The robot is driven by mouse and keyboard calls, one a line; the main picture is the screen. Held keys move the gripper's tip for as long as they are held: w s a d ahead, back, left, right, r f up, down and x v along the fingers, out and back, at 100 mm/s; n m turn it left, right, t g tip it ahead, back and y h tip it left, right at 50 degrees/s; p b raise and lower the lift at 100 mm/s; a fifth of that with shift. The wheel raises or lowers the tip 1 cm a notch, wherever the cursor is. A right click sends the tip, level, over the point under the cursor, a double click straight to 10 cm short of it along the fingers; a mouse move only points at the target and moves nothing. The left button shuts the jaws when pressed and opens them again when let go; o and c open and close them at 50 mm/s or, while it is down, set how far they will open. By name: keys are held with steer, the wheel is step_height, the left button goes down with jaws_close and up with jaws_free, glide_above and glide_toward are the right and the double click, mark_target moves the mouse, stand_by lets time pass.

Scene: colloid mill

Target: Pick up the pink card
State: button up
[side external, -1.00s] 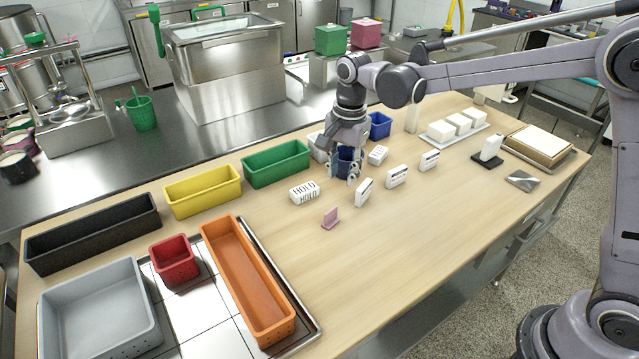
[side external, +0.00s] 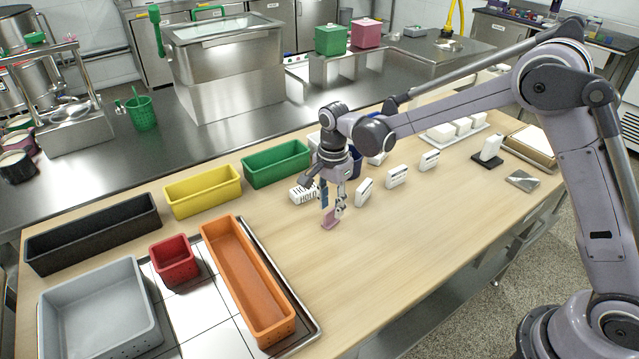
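The small pink card (side external: 330,224) stands on its flat foot on the wooden table, right of the orange bin. My gripper (side external: 332,208) points down right over the card. Its two fingers are apart, one at the left and one at the right of the card's upper part. The fingers partly hide the card, and I cannot tell whether they touch it.
A white HOLD block (side external: 301,191) is close behind my gripper on the left. White labelled blocks (side external: 364,192) stand in a row to the right. The orange bin (side external: 232,252) lies to the left. The table in front is clear.

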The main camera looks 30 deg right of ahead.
mark_target(331, 210)
steer(key=shift+f, duration=1.55)
jaws_close()
steer(key=shift+r, duration=0.15)
